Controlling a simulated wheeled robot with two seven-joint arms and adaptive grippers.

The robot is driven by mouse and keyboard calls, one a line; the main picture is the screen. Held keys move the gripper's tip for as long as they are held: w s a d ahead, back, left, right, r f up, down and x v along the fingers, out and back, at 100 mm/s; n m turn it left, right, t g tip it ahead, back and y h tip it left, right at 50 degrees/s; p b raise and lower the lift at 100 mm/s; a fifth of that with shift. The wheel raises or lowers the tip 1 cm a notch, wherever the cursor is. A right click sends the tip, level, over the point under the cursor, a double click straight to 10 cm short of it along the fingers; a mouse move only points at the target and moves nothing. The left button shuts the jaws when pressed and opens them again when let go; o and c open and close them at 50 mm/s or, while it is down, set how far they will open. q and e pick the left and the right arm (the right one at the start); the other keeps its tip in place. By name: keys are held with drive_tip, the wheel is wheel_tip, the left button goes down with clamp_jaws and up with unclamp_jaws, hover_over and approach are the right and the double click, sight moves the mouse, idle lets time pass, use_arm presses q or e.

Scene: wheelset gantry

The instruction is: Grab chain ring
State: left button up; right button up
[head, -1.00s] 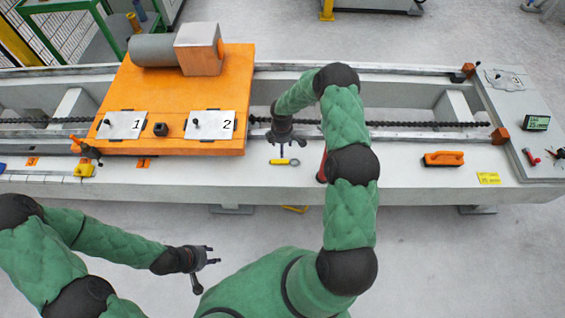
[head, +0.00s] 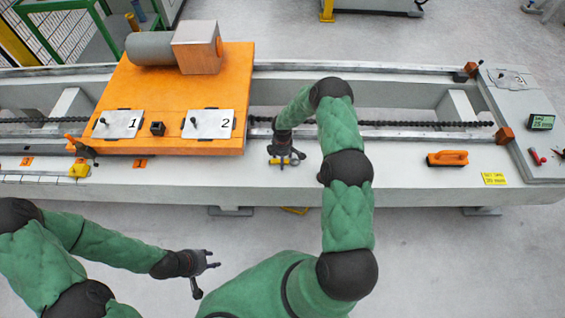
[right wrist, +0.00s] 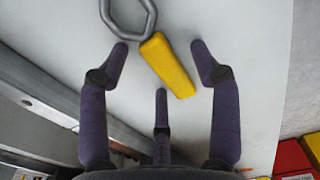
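The chain ring, a grey angular ring (right wrist: 128,14) with a yellow bar-shaped handle (right wrist: 167,65), lies on the pale bench ledge. In the right wrist view the handle lies between the spread fingers, apart from them, and the ring is near the left fingertip, partly cut off by the top edge. My right gripper (right wrist: 160,47) is open and empty above it. In the head view my right gripper (head: 286,161) covers most of the chain ring. My left gripper (head: 212,259) is open and empty, in front of the bench over the floor.
An orange carriage plate (head: 190,80) with a motor and panels 1 and 2 stands left of my right gripper. A dark chain (head: 400,124) runs along the bench channel behind. An orange-handled block (head: 447,158) and a yellow label (head: 494,178) lie on the ledge to the right.

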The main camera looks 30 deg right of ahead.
drive_tip(key=c, duration=1.1)
drive_tip(key=shift+c, duration=0.2)
